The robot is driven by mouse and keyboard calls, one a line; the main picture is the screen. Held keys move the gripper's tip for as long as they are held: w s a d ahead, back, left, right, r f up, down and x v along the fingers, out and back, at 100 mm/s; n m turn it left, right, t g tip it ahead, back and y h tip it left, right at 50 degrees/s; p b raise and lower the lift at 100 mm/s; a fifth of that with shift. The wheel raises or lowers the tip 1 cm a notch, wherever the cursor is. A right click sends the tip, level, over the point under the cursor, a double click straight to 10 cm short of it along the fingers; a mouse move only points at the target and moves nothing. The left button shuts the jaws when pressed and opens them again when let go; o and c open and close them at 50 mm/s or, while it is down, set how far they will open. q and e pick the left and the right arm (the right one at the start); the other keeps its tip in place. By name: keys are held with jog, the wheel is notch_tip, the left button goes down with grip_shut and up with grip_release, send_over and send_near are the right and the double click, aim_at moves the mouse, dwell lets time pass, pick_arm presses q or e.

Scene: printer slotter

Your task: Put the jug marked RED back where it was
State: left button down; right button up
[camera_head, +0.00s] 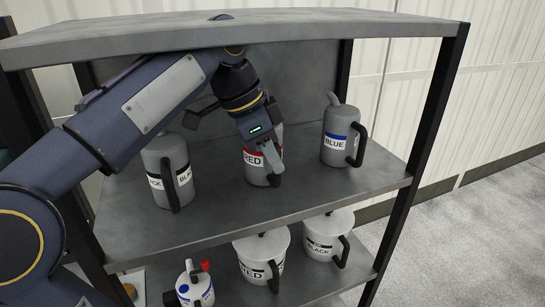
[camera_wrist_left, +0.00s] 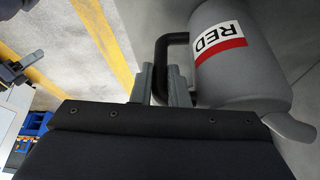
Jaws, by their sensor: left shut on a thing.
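The grey jug marked RED (camera_head: 260,175) is on the upper shelf (camera_head: 300,197), between the jug marked BLACK and the jug marked BLUE. Its white label with a red band and its black handle show in the left wrist view, with the jug body (camera_wrist_left: 240,75) at the right. My left gripper (camera_head: 276,165) is in front of this jug and partly hides it. In the left wrist view the fingers (camera_wrist_left: 168,85) are shut on the black handle. I cannot tell whether the jug's base touches the shelf. My right gripper is not in view.
A grey BLACK jug (camera_head: 172,165) stands left and a grey BLUE jug (camera_head: 341,137) right on the upper shelf. The lower shelf holds white pots marked RED (camera_head: 260,257) and BLACK (camera_head: 325,238), and a small blue-marked container (camera_head: 195,287). The top board (camera_head: 330,25) is close above my arm.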

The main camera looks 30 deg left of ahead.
pick_arm(q)
jog(key=shift+f, duration=0.2)
jog(key=c, duration=1.4)
grip_release()
jog(key=shift+r, duration=0.15)
jog(key=p+v, duration=0.2)
jog(key=v, duration=1)
jog(key=shift+s, duration=0.1)
